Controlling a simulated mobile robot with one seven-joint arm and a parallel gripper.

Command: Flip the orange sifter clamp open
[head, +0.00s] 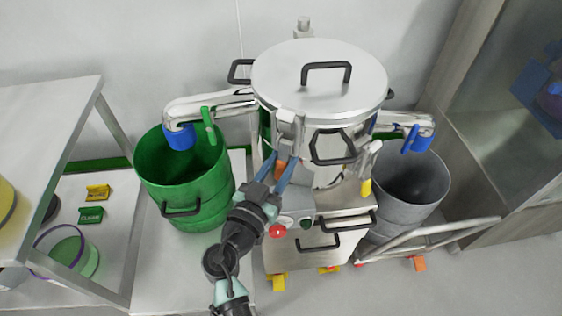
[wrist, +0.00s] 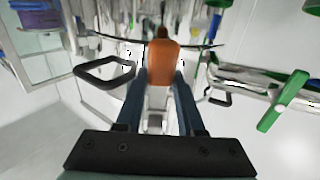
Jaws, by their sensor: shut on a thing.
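The orange sifter clamp (wrist: 163,62) shows in the wrist view between my two blue fingers, at their tips. In the head view only a small orange patch of it (head: 281,168) shows, partly hidden by my fingers, low on the front of the steel sifter (head: 320,88). My gripper (head: 283,170) reaches up to the sifter's front from below. In the wrist view my gripper (wrist: 162,76) is shut on the orange clamp, with a finger on each side. The clamp's far end and mounting are hard to make out.
A green handle (head: 209,126) is left of the sifter, a blue handle (head: 411,138) right, and a yellow-tipped one (head: 366,187) at its front right. A green bin (head: 184,185) and a grey bin (head: 412,185) flank it. Black loop handles (head: 333,147) stick out near my gripper.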

